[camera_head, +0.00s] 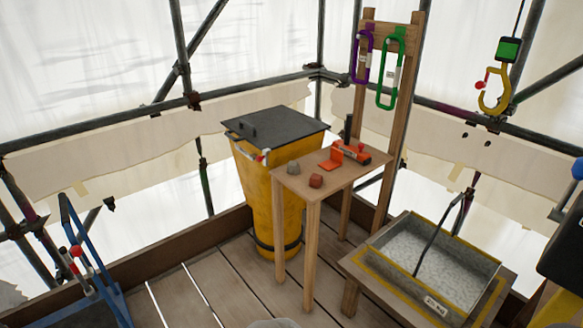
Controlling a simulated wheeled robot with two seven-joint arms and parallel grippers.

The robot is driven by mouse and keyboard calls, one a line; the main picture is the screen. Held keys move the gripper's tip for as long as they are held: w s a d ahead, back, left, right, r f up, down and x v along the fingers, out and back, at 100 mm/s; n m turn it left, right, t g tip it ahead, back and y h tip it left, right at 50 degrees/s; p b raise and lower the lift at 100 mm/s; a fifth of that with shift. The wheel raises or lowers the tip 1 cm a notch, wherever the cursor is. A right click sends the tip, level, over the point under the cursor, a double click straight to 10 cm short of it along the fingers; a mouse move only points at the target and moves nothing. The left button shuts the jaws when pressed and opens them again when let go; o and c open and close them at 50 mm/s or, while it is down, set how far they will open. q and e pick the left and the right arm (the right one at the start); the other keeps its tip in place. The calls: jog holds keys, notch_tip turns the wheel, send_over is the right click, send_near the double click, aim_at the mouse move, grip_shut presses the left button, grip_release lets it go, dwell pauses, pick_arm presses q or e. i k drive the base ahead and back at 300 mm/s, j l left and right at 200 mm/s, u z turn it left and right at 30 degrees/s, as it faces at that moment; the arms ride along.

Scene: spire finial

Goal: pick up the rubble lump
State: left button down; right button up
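Two small lumps sit on a small wooden table (340,178). One is a grey lump (293,168) near the table's left corner. The other is a reddish-brown lump (315,180) near the front edge. I cannot tell from their look alone which one is the rubble lump. They stand apart from each other, and nothing covers them. Neither of my grippers is in view.
A red-orange bracket (331,160) and a red-and-grey tool lie behind the lumps. A yellow bin (273,200) with a dark lid (277,122) stands left of the table. A grey-filled tray (380,277) is at right. Purple and green clips (379,90) hang behind.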

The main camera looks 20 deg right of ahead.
aim_at(293, 168)
jog(key=i+l+z, duration=0.1)
jog(key=z, duration=0.3)
jog(key=i+z, duration=0.1)
jog(key=z, duration=0.35)
jog(key=i+l+z, duration=0.1)
jog(key=z, duration=0.3)
jog(key=i+z, duration=0.1)
jog(key=z, duration=0.35)
jog(key=i, duration=0.2)
